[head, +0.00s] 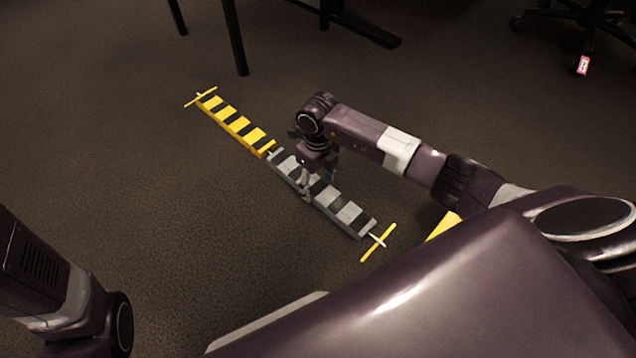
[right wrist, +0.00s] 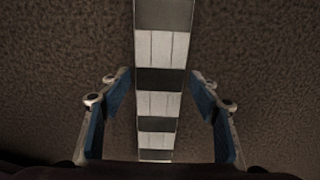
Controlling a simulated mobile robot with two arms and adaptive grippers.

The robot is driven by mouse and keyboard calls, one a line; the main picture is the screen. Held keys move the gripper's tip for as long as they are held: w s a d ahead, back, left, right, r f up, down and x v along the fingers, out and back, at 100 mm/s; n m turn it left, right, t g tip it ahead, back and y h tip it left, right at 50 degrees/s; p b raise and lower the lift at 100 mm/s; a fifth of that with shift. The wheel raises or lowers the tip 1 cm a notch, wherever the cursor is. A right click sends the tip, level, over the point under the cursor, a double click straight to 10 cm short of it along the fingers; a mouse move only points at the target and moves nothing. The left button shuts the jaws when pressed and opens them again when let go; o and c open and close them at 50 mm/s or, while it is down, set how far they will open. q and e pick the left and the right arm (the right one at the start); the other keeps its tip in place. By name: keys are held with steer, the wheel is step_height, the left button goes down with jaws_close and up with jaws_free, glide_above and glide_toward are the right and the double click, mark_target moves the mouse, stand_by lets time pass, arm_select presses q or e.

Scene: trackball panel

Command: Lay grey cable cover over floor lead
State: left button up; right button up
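The grey and black striped cable cover (head: 345,211) lies on the floor in the head view, in line with a yellow and black striped cover (head: 237,124). A short bit of the pale floor lead (head: 376,239) shows at the near end of the grey cover; the rest along it is hidden. My right gripper (head: 309,194) is low at the grey cover. In the right wrist view the grey cover (right wrist: 160,75) runs between the two open fingers, with a gap on each side. My left gripper is out of view; only part of my left arm shows.
Thin yellow strips cross the line at the far end (head: 201,97) and near end (head: 378,242). A yellow object (head: 443,226) is partly hidden behind my body. Dark furniture legs (head: 236,38) and a chair base (head: 585,40) stand at the back. The carpet on the left is clear.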

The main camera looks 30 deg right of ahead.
steer(key=shift+o, duration=1)
step_height(320, 180, up, 12)
